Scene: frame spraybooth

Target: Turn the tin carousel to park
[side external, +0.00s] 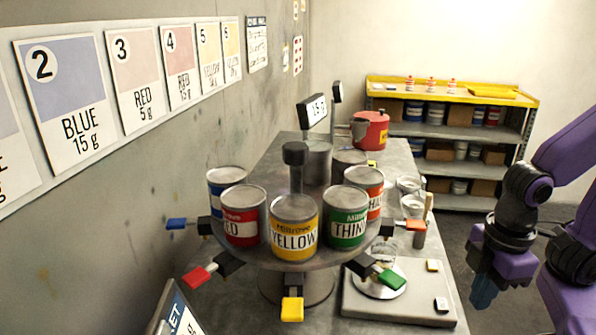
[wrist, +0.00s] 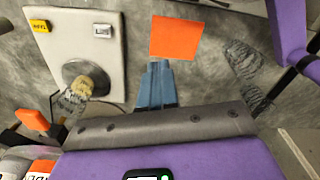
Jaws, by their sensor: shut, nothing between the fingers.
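The tin carousel (side external: 290,262) stands on the grey bench, a round platform on a pedestal with a dark-knobbed centre post (side external: 295,165). It carries blue, red, yellow (side external: 294,230), green and orange-labelled tins. Coloured tabs stick out around its rim: the yellow tab (side external: 292,308) faces the camera, with red and blue to the left, green (side external: 391,278) and orange (side external: 413,225) to the right. My gripper (side external: 485,292) is right of the bench, apart from the carousel, fingers pointing down. In the wrist view its blue fingers (wrist: 155,85) are together and empty. An orange tab (wrist: 32,120) shows at left there.
A scale (side external: 405,308) with a round pan stands right of the carousel. An orange square (wrist: 177,37) lies beyond my fingertips in the wrist view. A red can (side external: 370,130) stands at the back of the bench. Shelves (side external: 460,130) stand behind. Colour cards line the left wall.

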